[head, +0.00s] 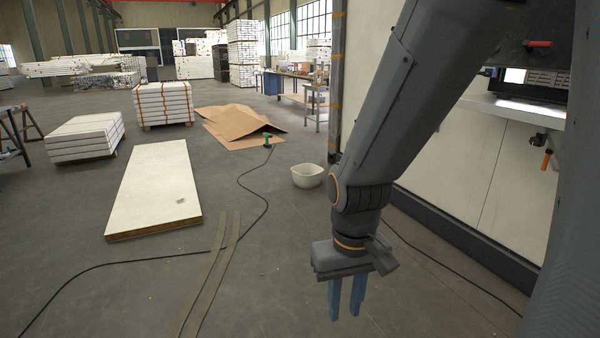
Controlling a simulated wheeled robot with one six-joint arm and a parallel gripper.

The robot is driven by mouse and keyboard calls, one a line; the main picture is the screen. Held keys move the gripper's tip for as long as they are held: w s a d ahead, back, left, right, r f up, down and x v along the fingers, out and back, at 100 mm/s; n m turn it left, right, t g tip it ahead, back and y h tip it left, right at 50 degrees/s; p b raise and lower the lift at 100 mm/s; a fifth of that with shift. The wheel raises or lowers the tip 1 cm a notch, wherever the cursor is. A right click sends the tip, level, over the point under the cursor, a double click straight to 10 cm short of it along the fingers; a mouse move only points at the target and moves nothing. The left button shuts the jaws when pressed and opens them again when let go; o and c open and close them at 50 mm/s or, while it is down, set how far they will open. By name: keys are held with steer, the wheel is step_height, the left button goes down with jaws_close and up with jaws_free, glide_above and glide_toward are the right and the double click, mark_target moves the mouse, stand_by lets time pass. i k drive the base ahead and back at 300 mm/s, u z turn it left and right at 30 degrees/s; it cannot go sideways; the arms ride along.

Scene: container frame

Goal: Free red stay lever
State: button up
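A small red lever (538,43) sticks out of a dark panel at the upper right, inside the container frame's opening. Below it, an orange handle (546,160) hangs on a dark bracket beside the white wall panel. I cannot tell from here how either one is fixed. My gripper (346,304) points down with two blue fingers parted and nothing between them. It is well to the left of the red lever and lower, over the bare floor. My arm covers part of the container frame (335,90).
A white bowl (307,176) stands on the floor left of my arm. A black cable (262,190) snakes over the floor to the left, and another runs by the container's base. A white slab (158,185) and cardboard sheets (232,122) lie further left. The near floor is mostly clear.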

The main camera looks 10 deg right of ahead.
mark_target(528, 45)
steer(key=z, duration=0.85)
steer(key=i, duration=1.55)
steer(key=z, duration=0.9)
